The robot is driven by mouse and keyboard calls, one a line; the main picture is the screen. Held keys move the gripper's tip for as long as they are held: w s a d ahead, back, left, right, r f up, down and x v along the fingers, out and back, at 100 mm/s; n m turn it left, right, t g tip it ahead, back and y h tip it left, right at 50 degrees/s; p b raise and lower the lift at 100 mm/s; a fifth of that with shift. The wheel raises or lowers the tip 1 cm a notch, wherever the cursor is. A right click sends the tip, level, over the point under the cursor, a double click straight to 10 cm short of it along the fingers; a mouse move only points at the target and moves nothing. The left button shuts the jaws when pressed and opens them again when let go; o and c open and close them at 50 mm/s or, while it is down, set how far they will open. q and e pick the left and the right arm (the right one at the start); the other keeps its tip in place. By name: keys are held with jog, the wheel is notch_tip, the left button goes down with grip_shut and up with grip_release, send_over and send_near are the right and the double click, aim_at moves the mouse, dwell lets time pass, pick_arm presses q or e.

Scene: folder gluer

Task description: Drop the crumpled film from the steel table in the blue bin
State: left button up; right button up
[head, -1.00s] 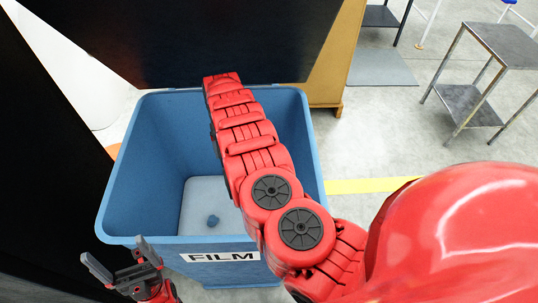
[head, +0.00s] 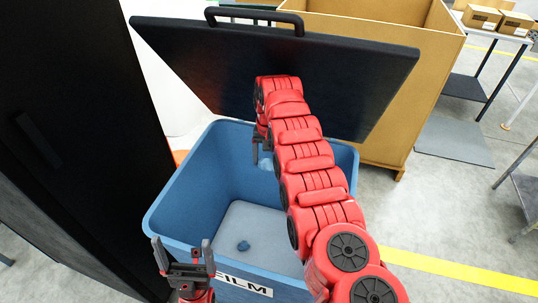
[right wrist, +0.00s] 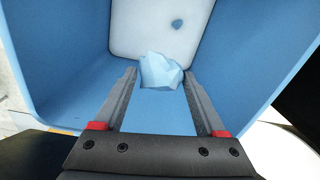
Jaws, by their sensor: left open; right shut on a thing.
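The blue bin (head: 182,205), labelled FILM (head: 243,284), stands open below my right arm. The crumpled film (right wrist: 160,71) is a pale blue lump between the fingertips of my right gripper (right wrist: 160,80), held over the inside of the bin in the right wrist view. In the head view, my right gripper (head: 262,145) is partly hidden by its own arm, over the far part of the bin; the film barely shows there. My left gripper (head: 184,250) is open and empty by the bin's near left rim.
A small dark blue lump (head: 243,246) lies on the bin's pale floor. A black lid with a handle (head: 255,14) stands raised behind the bin. A tan open box (head: 400,95) is behind right, a black cabinet (head: 75,120) left. Grey floor (head: 440,215) is clear at right.

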aim_at(267, 166)
notch_tip(267, 166, down, 3)
jog(key=shift+f+b, duration=0.2)
jog(key=shift+b, duration=0.4)
